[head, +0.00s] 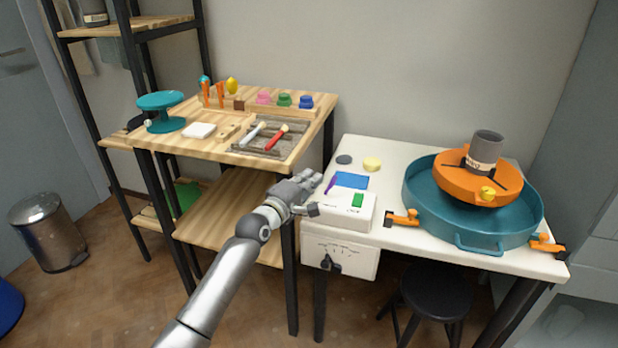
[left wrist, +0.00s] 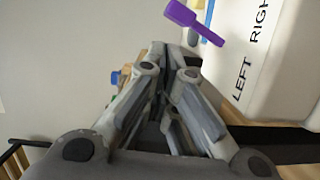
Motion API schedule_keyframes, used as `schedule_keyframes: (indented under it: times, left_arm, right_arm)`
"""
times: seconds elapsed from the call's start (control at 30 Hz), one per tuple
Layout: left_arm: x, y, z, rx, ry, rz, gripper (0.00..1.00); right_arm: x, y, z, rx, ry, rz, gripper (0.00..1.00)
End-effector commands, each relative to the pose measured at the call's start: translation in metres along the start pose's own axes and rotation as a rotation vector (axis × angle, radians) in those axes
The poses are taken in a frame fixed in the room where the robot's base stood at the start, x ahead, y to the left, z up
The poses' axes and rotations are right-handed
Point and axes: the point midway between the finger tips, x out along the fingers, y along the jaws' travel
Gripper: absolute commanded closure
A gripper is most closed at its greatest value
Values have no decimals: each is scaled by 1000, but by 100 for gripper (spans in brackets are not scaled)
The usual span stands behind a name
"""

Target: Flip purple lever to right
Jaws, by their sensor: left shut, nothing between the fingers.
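The purple lever (head: 330,186) sits at the left side of a white box (head: 345,213) on the white table. In the left wrist view the lever (left wrist: 193,20) shows a wide paddle end and a thin stem running toward the white box (left wrist: 270,70), which bears the words LEFT and RIGHT. I cannot tell for sure which word it leans to. My left gripper (head: 317,181) is shut and empty, just left of the lever. In the left wrist view its fingertips (left wrist: 174,50) are below the paddle, with a small gap seeming to show. My right gripper is not in view.
The box has a green part (head: 358,200) on top and a blue panel (head: 351,180) behind. A teal basin (head: 420,215) with an orange wheel (head: 451,183) and grey pot (head: 485,152) stands to the right. A wooden bench (head: 300,150) with tools stands left.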

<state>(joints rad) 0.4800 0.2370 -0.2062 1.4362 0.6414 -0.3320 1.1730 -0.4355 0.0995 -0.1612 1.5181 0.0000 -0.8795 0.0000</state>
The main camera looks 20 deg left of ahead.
Motion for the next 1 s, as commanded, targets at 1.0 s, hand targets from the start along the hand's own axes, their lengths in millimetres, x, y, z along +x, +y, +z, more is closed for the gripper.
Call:
schedule_keyframes:
  times: [1.0]
  left_arm:
    - [-107,0,2,1,0,1,100]
  right_arm:
    - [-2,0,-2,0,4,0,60]
